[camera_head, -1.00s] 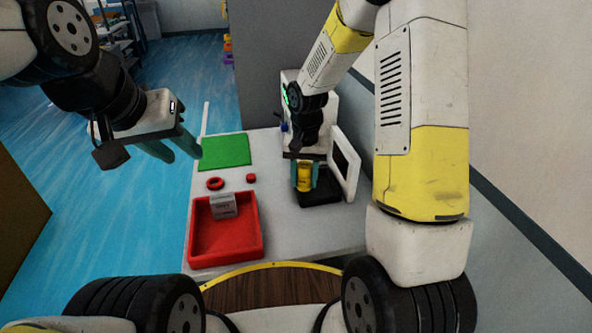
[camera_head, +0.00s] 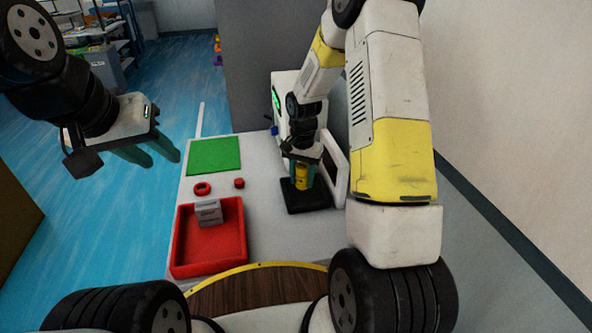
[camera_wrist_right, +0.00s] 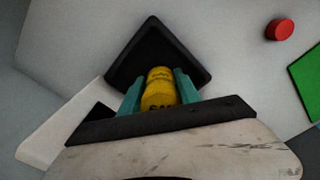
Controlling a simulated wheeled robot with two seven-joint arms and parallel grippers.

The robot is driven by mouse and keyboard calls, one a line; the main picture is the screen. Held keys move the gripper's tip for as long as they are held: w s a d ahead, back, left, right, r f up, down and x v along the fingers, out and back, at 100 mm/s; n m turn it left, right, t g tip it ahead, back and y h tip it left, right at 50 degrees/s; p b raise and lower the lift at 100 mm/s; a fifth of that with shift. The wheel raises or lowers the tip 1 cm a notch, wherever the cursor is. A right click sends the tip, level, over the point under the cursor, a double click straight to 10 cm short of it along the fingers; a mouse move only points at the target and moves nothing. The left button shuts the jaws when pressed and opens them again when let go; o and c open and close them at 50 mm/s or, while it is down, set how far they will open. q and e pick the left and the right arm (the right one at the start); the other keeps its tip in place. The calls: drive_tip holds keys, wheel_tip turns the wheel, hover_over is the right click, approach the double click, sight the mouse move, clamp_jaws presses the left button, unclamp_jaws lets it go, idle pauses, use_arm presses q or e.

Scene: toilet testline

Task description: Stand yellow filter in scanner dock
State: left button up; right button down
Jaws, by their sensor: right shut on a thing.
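The yellow filter (camera_head: 302,177) is upright between the teal fingers of my right gripper (camera_head: 302,176), which is shut on it. It also shows in the right wrist view (camera_wrist_right: 159,88) between both fingertips. The black scanner dock (camera_head: 306,200) lies under and around the filter's lower end, on the table in front of the white scanner with its tilted panel (camera_head: 335,168). I cannot tell whether the filter's base touches the dock floor. My left gripper (camera_head: 155,157) is open and empty, left of the table above the floor.
A red tray (camera_head: 176,245) holding a grey box (camera_head: 208,213) sits at the table's front left. A green mat (camera_head: 214,156), a red ring (camera_head: 202,188) and a small red cylinder (camera_head: 239,183) lie behind it. The table between tray and dock is clear.

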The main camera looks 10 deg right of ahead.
sight(305, 186)
drive_tip(key=shift+w+d+f, duration=0.1)
drive_tip(key=shift+w+d, duration=0.15)
drive_tip(key=shift+d, duration=0.3)
drive_tip(key=shift+f, duration=1.7)
drive_tip(key=c, duration=0.9)
unclamp_jaws()
drive_tip(key=shift+f, duration=0.1)
drive_tip(key=shift+o, duration=0.2)
